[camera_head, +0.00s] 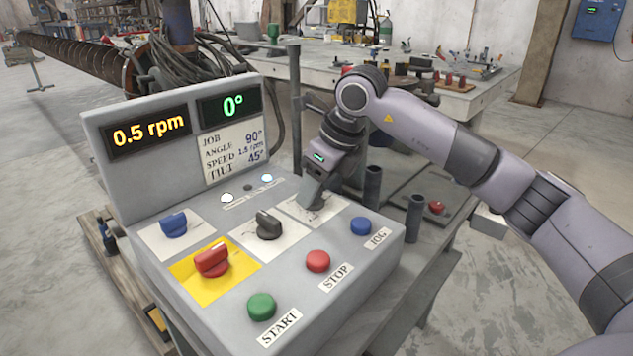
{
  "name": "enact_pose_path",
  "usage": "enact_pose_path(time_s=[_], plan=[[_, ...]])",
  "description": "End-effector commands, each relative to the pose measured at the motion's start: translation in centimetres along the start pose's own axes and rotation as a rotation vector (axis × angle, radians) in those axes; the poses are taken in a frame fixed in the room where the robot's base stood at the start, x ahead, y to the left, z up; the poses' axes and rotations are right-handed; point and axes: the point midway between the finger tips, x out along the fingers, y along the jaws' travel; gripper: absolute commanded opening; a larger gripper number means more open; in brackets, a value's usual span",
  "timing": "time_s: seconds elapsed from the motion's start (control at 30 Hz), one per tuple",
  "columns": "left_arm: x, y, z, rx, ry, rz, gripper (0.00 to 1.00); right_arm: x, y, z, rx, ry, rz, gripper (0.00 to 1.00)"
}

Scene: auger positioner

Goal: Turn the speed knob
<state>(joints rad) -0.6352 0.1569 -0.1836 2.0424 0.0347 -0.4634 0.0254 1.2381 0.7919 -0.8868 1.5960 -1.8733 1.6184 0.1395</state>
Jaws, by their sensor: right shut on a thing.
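A grey control box (150,265) stands in front of me. Its displays (148,132) read "0.5 rpm" and "0°". A job card (234,152) lists angle 90°, speed 1.5 rpm and tilt 45°. A blue knob (174,225), a black knob (268,225) and a red knob (212,260) on a yellow plate show on the panel. My right gripper (312,205) points down onto the right white plate (325,213), shut on a knob there. The fingers mostly hide that knob; I cannot read which knob is for speed. My left gripper is not in view.
Dark upright posts (372,186) stand right of the box. A long auger (80,62) and a workbench (460,100) are behind.

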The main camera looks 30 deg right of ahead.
Motion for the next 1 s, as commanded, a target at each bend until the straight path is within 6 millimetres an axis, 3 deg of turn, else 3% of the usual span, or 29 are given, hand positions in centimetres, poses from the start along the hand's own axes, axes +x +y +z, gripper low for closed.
enact_pose_path(time_s=[0.6,1.0], plan=[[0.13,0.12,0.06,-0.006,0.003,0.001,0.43,-0.01,0.37,0.18,0.516,-0.002,-0.216,0.21],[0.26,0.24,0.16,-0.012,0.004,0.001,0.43,-0.03,0.42,0.26,0.710,-0.003,-0.294,0.21]])
